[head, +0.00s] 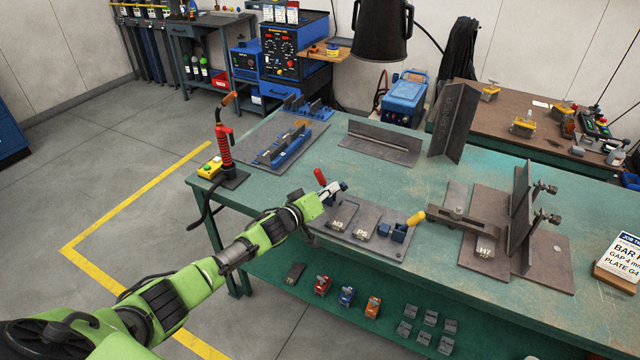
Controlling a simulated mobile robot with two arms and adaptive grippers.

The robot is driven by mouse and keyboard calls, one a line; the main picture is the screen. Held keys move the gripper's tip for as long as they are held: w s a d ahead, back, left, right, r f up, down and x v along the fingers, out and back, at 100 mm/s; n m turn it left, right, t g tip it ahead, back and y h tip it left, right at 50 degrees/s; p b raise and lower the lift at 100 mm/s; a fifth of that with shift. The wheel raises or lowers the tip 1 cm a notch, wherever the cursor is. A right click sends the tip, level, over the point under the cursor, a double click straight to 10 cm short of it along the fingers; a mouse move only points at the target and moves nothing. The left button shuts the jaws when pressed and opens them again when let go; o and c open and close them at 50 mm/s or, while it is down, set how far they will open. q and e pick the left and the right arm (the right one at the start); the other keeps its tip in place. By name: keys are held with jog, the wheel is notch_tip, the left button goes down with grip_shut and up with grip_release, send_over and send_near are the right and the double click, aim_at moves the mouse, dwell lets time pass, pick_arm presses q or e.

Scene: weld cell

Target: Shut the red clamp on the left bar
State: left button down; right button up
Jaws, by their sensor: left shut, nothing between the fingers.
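The red clamp's handle (320,176) stands up, tilted left, at the left end of a grey fixture plate (398,247) on the green table. Its low body is partly hidden behind my left gripper, so I cannot tell whether it is clamped down. My left gripper (329,192) is shut and empty, right beside the base of the red handle; I cannot tell whether it touches. Two grey blocks marked N3 (342,217) and P5 (367,228) sit on the plate; which part is the left bar is unclear. My right gripper is out of view.
A yellow-handled clamp (415,218) with a blue body is at the plate's right end. A steel fixture (490,222) stands farther right, and an angle bar (380,143) lies behind. A red torch (224,145) stands at the left corner. A dark lamp (382,35) hangs above.

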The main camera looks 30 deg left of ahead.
pick_arm(q)
jog(key=shift+d+m, duration=0.25)
jog(key=shift+m, duration=0.05)
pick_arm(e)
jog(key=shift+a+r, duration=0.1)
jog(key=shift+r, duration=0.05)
pick_arm(q)
jog(key=shift+d+f+m+y, duration=0.25)
jog(key=shift+d+m+y, duration=0.05)
jog(key=shift+m, duration=0.2)
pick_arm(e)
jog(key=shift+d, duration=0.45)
pick_arm(q)
jog(key=shift+d+f+m, duration=0.2)
jog(key=shift+d+m, duration=0.1)
jog(key=shift+m, duration=0.3)
jog(key=shift+d+f+m+y, duration=0.4)
jog(key=shift+f+m+y, duration=0.1)
jog(key=shift+m, duration=0.4)
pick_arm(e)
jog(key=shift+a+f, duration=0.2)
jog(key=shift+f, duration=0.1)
pick_arm(q)
jog(key=shift+d+f+m+y+b, duration=0.4)
jog(key=shift+f+m+b, duration=0.1)
jog(key=shift+m+b, duration=0.45)
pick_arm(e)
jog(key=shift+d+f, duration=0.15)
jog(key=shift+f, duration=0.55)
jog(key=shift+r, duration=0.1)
